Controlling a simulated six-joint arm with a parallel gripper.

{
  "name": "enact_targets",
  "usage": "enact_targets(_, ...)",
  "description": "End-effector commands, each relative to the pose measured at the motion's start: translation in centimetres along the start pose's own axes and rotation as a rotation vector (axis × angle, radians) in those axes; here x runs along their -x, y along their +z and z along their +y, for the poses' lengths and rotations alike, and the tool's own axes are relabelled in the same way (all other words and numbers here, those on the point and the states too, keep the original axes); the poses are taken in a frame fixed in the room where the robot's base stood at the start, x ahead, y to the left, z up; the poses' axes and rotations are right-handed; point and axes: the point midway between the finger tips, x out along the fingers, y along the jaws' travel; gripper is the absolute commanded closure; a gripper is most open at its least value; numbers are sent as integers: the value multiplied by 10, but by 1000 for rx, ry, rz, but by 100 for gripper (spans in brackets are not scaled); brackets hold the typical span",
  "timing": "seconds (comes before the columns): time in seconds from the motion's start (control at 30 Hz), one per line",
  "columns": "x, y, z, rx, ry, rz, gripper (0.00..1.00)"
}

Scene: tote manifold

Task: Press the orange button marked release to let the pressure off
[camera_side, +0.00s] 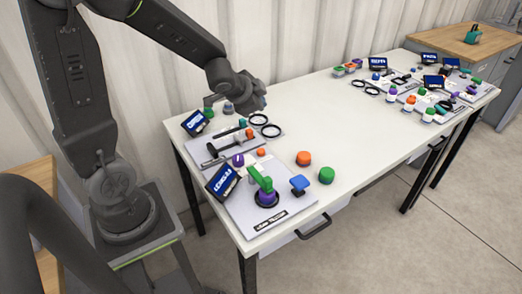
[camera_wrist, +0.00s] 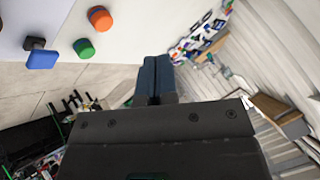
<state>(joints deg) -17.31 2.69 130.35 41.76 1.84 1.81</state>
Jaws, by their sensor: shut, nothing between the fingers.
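In the side view, a small orange button-like part (camera_side: 250,133) sits on the middle grey panel, and another orange part (camera_side: 261,152) sits near its front edge. No release marking is readable, so I cannot tell which is the button. A larger orange cap (camera_side: 303,158) stands on the bare table; an orange cap also shows in the wrist view (camera_wrist: 99,18). In the wrist view my gripper's fingers (camera_wrist: 154,78) are shut together and empty.
The near panel (camera_side: 285,215) carries a green lever (camera_side: 260,178) over a purple base, a blue knob (camera_side: 299,184) and a tilted screen (camera_side: 222,182). A green cap (camera_side: 326,175) stands beside it. More panels and bottles crowd the table's far end; the middle tabletop (camera_side: 330,110) is clear.

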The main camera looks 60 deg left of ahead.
Motion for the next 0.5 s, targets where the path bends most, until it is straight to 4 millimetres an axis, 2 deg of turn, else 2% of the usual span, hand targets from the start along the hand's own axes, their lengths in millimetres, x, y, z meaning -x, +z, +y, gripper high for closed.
enact_targets(0.03,-16,6,0,-32,17,12,100)
enact_targets(0.2,-50,19,6,-120,73,75,100)
enact_targets(0.33,-64,25,10,-153,103,106,100)
enact_targets(0.5,-68,27,12,-168,116,122,100)
